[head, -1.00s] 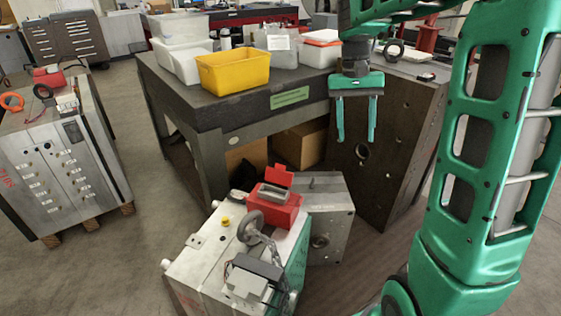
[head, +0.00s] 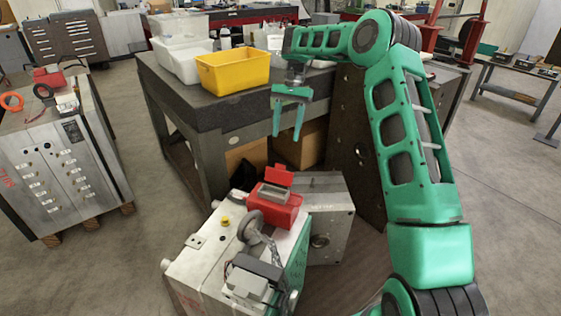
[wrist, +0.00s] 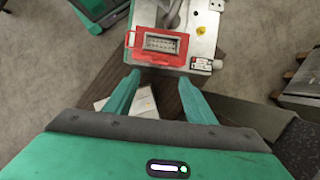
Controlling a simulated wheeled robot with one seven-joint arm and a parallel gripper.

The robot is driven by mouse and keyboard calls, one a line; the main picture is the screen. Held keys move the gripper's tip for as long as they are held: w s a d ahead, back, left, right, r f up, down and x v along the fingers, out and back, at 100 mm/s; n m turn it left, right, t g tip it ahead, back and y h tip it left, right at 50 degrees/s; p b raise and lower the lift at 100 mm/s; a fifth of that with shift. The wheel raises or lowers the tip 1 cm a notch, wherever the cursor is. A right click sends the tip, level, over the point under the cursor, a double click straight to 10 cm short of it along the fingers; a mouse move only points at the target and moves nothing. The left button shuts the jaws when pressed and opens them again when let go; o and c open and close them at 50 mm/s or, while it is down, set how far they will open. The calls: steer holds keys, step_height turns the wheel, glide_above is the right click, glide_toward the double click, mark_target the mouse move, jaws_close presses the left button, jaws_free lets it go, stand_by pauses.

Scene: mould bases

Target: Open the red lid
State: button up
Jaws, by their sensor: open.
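A red housing (head: 277,212) with a grey connector face sits on top of a metal mould base (head: 200,245). Its red lid (head: 279,176) stands raised at the housing's back edge, and the connector is uncovered. In the wrist view the red housing (wrist: 135,57) shows beyond my fingertips, with the grey connector (wrist: 161,44) visible in it. My gripper (head: 287,135) is open and empty, fingers pointing down. It hangs above and behind the red lid, apart from it. In the wrist view my open fingers (wrist: 160,78) point towards the housing.
A dark table (head: 215,108) stands behind, with a yellow bin (head: 233,75) and white containers near my arm. A hose and a grey box (head: 250,280) sit on the same mould base. A second mould base (head: 333,222) stands beside it. Another mould base (head: 55,170) stands left.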

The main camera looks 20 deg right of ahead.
glide_above(279, 176)
steer(key=w+d, duration=0.2)
steer(key=w, duration=0.1)
step_height(279, 176, down, 10)
steer(key=shift+s, duration=0.2)
steer(key=shift+a, duration=0.1)
